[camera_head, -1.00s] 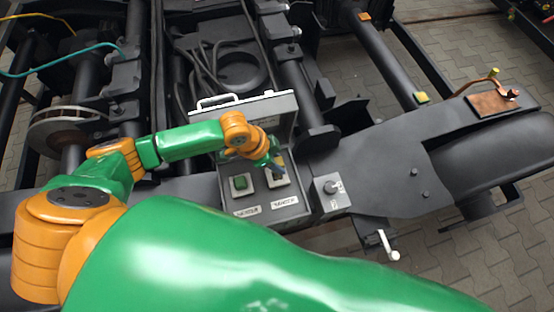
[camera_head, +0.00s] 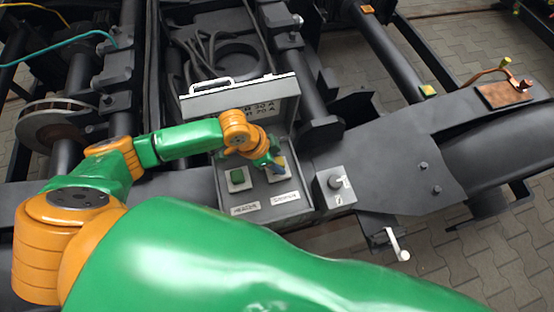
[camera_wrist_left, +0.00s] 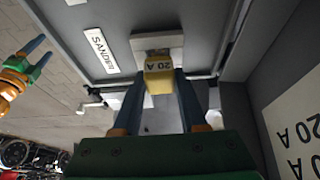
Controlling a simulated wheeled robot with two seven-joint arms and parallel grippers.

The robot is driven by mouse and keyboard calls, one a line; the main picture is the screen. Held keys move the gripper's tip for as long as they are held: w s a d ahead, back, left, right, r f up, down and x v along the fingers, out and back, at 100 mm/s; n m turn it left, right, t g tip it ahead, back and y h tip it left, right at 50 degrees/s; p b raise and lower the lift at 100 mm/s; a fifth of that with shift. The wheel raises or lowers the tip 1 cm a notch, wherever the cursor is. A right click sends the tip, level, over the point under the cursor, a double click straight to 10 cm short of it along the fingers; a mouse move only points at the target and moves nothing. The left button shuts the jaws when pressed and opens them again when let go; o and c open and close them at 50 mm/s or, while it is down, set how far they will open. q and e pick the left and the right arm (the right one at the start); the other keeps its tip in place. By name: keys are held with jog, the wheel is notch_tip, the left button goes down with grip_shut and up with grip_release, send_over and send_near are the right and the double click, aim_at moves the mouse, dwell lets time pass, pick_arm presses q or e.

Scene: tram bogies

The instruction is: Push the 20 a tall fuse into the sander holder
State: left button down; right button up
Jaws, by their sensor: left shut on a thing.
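My left gripper (camera_head: 275,168) is over the right-hand holder in the open grey fuse box. In the left wrist view it (camera_wrist_left: 160,92) is shut on a yellow fuse (camera_wrist_left: 160,76) marked 20 A. The fuse's far end meets the pale sander holder (camera_wrist_left: 143,43), beside the SANDER label (camera_wrist_left: 100,50). How deep it sits I cannot tell. In the head view the gripper partly covers the sander holder (camera_head: 283,175). My right gripper (camera_wrist_left: 40,56) shows at the left of the left wrist view, its blue fingers apart and empty.
A green fuse (camera_head: 238,176) sits in the left holder of the box (camera_head: 308,205). The raised lid (camera_head: 215,100) stands behind, with rating labels. A switch box (camera_head: 333,190) is right of the box. A white-handled lever (camera_head: 398,243) sticks out in front.

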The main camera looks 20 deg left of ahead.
dwell(0.4)
pick_arm(q)
jog(key=shift+p, duration=0.35)
jog(key=shift+p, duration=0.4)
dwell(1.0)
jog(key=shift+f, duration=0.5)
dwell(0.5)
jog(key=shift+c, duration=1.8)
grip_release()
